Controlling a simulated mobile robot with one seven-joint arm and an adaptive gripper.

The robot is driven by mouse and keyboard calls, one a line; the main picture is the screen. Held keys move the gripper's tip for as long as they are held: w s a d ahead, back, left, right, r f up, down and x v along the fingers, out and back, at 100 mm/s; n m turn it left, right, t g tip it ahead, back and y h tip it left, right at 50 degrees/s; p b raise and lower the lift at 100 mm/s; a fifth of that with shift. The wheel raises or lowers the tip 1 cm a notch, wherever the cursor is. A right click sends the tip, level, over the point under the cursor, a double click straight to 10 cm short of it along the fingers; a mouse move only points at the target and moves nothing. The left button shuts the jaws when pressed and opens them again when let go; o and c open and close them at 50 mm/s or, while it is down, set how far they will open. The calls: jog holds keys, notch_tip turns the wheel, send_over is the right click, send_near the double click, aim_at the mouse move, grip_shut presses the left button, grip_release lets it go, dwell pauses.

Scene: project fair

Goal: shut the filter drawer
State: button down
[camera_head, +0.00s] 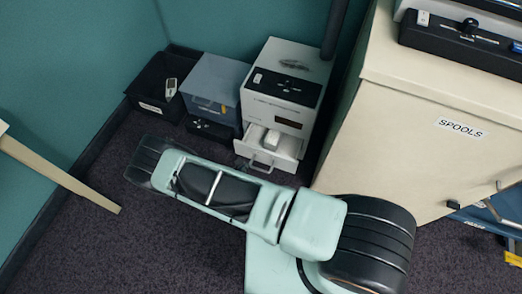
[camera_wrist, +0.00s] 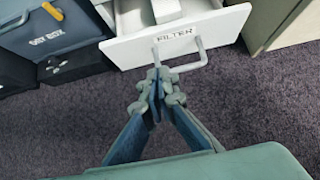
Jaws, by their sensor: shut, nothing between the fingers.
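The filter drawer (camera_head: 286,160) is pulled out at the bottom of a white cabinet (camera_head: 312,73). Its white front (camera_wrist: 125,52) has a FILTER label and a grey loop handle (camera_wrist: 203,55). A pale block (camera_wrist: 165,12) is inside the open drawer. In the wrist view my gripper (camera_wrist: 157,78) is shut and empty, with its fingertips just in front of the drawer front at the handle's left end. I cannot tell whether they touch the handle. In the head view my arm covers the floor in front of the drawer.
A blue-grey box (camera_head: 215,80) stands left of the cabinet, with a black bin (camera_head: 150,105) beyond it. A beige SPOOLS cabinet (camera_head: 410,130) stands close on the right. A wooden bar (camera_head: 65,176) juts in at left. Carpet (camera_wrist: 245,105) in front of the drawer is clear.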

aim_at(256, 150)
jog(key=b+x, duration=0.4)
jog(key=x, duration=0.6)
jog(key=shift+w+f, duration=0.1)
jog(key=shift+f, duration=0.25)
jog(key=shift+w+d+r, duration=0.1)
jog(key=shift+w+d, duration=0.1)
jog(key=shift+w, duration=0.4)
jog(key=shift+w+d+r, duration=0.15)
jog(key=shift+w, duration=0.4)
jog(key=shift+w+d+r, duration=0.1)
jog(key=shift+w+d, duration=0.1)
jog(key=shift+w, duration=0.4)
jog(key=shift+w+b, duration=0.1)
jog(key=shift+b, duration=0.25)
jog(key=w+d+b, duration=0.4)
jog(key=w+b, duration=0.1)
jog(key=w, duration=0.6)
jog(key=shift+w, duration=0.2)
jog(key=shift+s, duration=0.1)
